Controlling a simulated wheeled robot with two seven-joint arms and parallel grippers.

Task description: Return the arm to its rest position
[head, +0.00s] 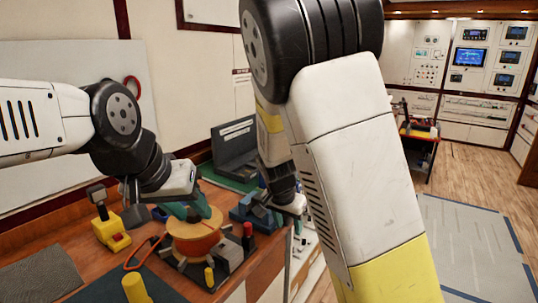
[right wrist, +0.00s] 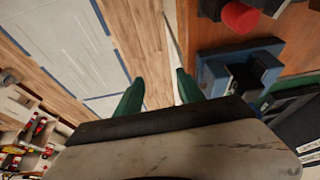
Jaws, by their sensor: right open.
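My right arm (head: 350,160) fills the centre of the head view, and its gripper (head: 292,208) shows partly behind it, at the right edge of the workbench. In the right wrist view my right gripper (right wrist: 158,88) has its two green fingers apart, with nothing between them; floor and the bench edge show beyond. My left arm comes in from the left, and its gripper (head: 188,207) is over the bench by a round orange-brown block. Its fingers are partly hidden, so I cannot tell whether they are apart.
The wooden workbench (head: 45,240) holds a round block (head: 193,240), a yellow box with a dark knob (head: 110,232) and a blue vise-like tool (right wrist: 235,72). A red-and-black tool cart (head: 420,135) stands further back. Control panels (head: 470,57) line the far wall. Open floor lies right.

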